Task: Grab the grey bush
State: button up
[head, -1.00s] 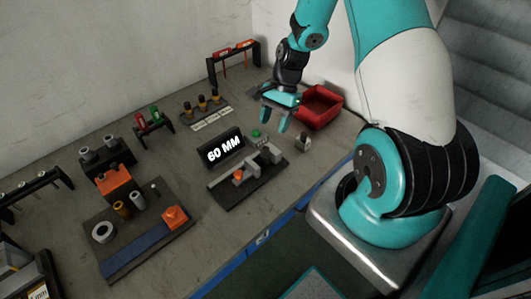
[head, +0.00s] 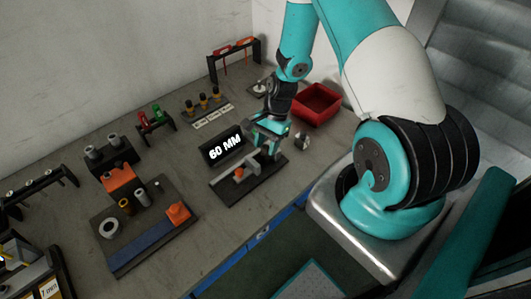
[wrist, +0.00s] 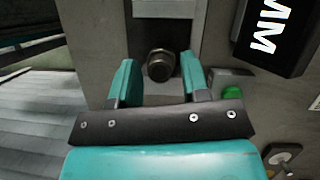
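A dark grey round bush (wrist: 160,65) shows end-on between my two fingertips in the wrist view, on the measuring fixture. My gripper (wrist: 158,72) is open, with one teal finger on each side of the bush and a gap to both. In the head view my gripper (head: 266,148) hangs over the right part of the measuring fixture (head: 249,187) and largely hides the bush. Other grey bushes (head: 93,154) stand on a black stand at the left. Another grey cylinder (head: 142,197) stands on the plate with the blue strip.
The "60 MM" display (head: 223,148) stands close behind the fixture. A green button (wrist: 232,91) lies beside my right finger in the wrist view. A red bin (head: 316,106) stands at the back right. An orange block (head: 178,213) sits on the left plate. Bare bench lies between the plates.

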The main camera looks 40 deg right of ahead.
grip_shut()
jog(key=shift+r, duration=0.1)
